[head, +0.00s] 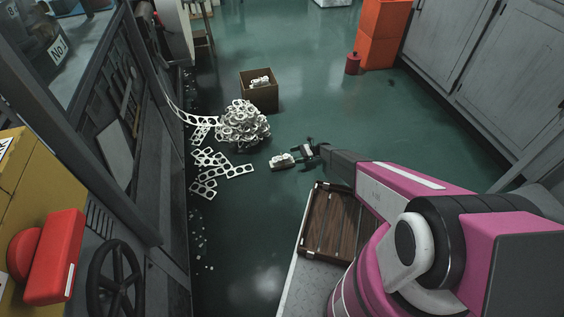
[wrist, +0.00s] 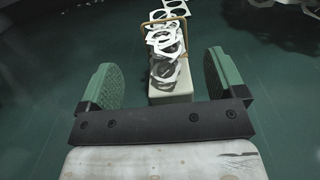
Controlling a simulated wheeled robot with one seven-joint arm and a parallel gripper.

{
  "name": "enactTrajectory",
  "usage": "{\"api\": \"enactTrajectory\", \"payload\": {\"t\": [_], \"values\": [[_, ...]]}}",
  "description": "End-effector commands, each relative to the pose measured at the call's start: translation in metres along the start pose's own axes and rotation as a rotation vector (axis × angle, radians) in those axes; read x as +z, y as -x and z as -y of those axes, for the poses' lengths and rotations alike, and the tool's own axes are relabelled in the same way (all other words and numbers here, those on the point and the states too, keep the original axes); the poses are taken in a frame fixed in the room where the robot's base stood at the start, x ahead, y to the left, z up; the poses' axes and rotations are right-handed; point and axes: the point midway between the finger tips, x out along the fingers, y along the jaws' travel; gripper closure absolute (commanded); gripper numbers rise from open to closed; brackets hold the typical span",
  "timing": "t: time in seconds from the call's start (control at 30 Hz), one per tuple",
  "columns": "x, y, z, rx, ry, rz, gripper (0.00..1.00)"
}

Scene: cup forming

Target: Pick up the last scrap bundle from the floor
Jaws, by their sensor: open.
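A small scrap bundle (head: 283,161) lies on the green floor in the middle of the head view. In the wrist view the bundle (wrist: 168,62) is a pale block with perforated white strips on top and a tan band around it. My gripper (head: 310,151) is low over the floor at the bundle's right end in the head view. In the wrist view my gripper (wrist: 160,82) is open, one green pad on each side of the bundle's near end, with gaps on both sides.
A brown box (head: 259,97) with white scrap inside stands behind. A large scrap heap (head: 242,125) and loose perforated strips (head: 208,172) lie left of the bundle. A wooden tray (head: 334,223) is at the front. Orange boxes (head: 378,45) and a red can (head: 353,63) stand farther back.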

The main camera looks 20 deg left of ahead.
Motion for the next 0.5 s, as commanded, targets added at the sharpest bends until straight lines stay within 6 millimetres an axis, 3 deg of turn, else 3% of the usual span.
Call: {"api": "enactTrajectory", "payload": {"t": [0.3, 0.5], "values": [[0.001, -0.04, 0.004, 0.001, 0.0, -0.001, 0.11], [0.001, -0.048, 0.005, 0.0, 0.0, 0.0, 0.11]]}}
